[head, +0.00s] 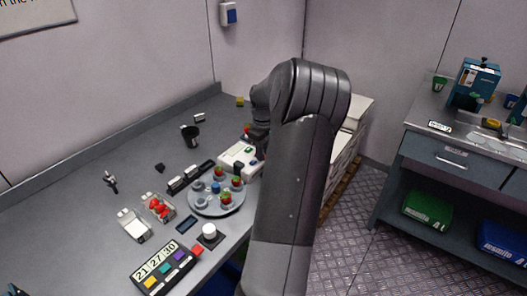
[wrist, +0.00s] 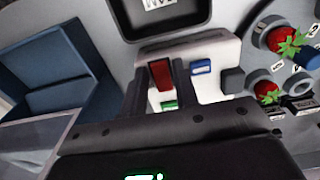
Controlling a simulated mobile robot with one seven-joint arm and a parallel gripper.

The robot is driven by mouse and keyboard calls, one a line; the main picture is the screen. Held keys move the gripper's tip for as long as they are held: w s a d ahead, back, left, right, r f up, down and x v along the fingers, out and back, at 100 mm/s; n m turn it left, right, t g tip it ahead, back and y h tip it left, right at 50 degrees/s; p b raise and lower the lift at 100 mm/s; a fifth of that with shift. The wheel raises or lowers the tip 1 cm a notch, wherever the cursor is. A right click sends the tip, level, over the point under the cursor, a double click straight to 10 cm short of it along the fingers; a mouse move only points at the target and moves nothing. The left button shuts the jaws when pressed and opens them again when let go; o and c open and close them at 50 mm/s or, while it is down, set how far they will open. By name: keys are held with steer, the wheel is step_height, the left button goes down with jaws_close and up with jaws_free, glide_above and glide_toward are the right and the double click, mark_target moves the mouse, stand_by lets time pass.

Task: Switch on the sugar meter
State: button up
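The sugar meter, as I take it, is the white device (head: 240,158) at the back right of the bench, partly hidden by my arm in the head view. In the wrist view its white housing (wrist: 214,88) carries a red switch (wrist: 160,75), a blue button (wrist: 201,67) and a green patch (wrist: 169,105). A dark screen in a frame (wrist: 165,8) stands above it. My gripper (wrist: 161,82) is over the device, fingers apart, with the red switch showing between them. I cannot tell whether they touch it. In the head view my arm hides the fingers.
A round grey tray (head: 217,207) with strawberries and knobs sits right beside the device. A dark blue open bin (wrist: 50,75) is at the left in the wrist view. A black cup (head: 190,136), a strawberry punnet (head: 158,208) and a button panel (head: 165,267) stand on the bench.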

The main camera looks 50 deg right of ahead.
steer(key=shift+c, duration=0.6)
jaws_close()
steer(key=shift+w+g, duration=0.3)
steer(key=shift+g, duration=0.6)
steer(key=shift+w+r+g, duration=0.1)
steer(key=shift+w+g, duration=0.05)
steer(key=shift+g, duration=0.65)
